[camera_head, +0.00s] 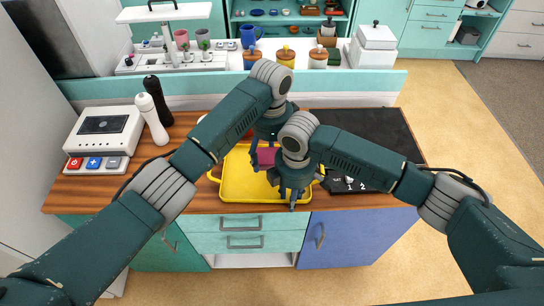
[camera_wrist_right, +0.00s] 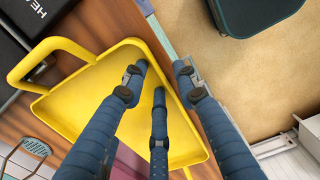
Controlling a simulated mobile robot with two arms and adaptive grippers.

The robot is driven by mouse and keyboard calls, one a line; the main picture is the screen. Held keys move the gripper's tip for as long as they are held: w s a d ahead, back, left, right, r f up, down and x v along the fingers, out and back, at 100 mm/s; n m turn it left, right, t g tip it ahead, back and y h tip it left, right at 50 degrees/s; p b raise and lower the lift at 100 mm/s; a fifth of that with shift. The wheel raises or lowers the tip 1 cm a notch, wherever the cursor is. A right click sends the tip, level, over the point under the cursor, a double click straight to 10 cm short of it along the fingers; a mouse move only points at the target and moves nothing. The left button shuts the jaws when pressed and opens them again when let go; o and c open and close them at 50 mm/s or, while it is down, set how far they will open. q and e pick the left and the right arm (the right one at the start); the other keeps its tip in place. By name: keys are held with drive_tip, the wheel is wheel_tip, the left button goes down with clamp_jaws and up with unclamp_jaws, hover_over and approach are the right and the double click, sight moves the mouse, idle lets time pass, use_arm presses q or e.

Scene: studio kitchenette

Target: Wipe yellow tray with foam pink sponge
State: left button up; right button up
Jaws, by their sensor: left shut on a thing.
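The yellow tray (camera_head: 236,190) lies on the wooden counter with a raised rim and handles; it also shows in the right wrist view (camera_wrist_right: 75,92). The pink sponge (camera_head: 266,157) is over the tray's back part, partly hidden by my arms. My left gripper (camera_head: 265,148) is shut on the sponge from above. I cannot tell whether the sponge touches the tray floor. My right gripper (camera_head: 290,195) points down at the tray's front right edge. In the right wrist view its fingers (camera_wrist_right: 160,78) are spread apart, on both sides of the front rim, without clear contact.
A device with coloured buttons (camera_head: 105,138), a white shaker (camera_head: 151,118) and a black shaker (camera_head: 158,99) stand left of the tray. A black cooktop (camera_head: 375,130) lies at the right, with a black numbered item (camera_head: 345,184) by the tray. The counter's front edge is close to the tray.

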use_arm(q)
wheel_tip(320, 180, up, 3)
drive_tip(key=p, duration=0.3)
drive_tip(key=shift+r, duration=0.1)
use_arm(e)
wheel_tip(320, 180, up, 15)
idle(0.4)
